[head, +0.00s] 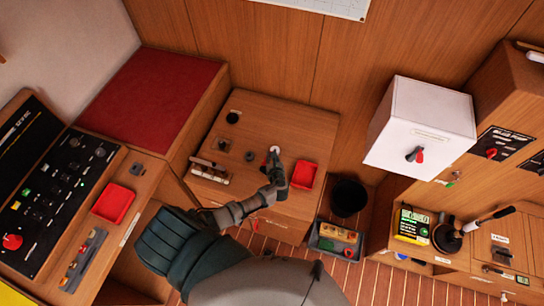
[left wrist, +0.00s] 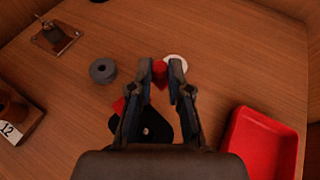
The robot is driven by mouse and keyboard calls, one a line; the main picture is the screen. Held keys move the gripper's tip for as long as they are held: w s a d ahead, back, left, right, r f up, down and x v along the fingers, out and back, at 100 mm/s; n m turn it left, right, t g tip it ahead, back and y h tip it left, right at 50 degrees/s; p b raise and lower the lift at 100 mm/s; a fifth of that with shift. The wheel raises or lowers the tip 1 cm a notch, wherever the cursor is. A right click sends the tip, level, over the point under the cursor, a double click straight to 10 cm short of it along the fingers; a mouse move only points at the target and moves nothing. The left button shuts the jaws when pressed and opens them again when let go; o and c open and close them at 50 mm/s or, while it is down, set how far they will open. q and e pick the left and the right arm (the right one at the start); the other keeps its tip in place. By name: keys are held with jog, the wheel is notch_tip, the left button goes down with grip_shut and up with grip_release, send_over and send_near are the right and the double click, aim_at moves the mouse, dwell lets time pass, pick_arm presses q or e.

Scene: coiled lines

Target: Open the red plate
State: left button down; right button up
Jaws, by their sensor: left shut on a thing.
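My left gripper (head: 275,160) reaches down to the wooden desk top in the head view. In the left wrist view the same gripper (left wrist: 160,68) has its fingertips closed on a small red piece (left wrist: 159,71). A white disc (left wrist: 176,60) lies just behind the right fingertip; it also shows in the head view (head: 274,149). Below the fingers is a black plate (left wrist: 155,128) with a bit of red (left wrist: 118,104) at its left edge. The fingers hide most of this assembly, so I cannot tell how the red piece joins the plate. My right gripper is not in view.
A red tray (left wrist: 262,146) sits right of the gripper, also in the head view (head: 305,175). A grey ring (left wrist: 103,71) and a small metal fitting (left wrist: 55,37) are to the left. A numbered rack (head: 210,171) stands at the desk's left. The desk's far right is bare.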

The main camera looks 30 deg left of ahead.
dwell(0.8)
pick_arm(q)
jog(key=c, duration=1.1)
grip_release()
jog(key=shift+v, duration=5.95)
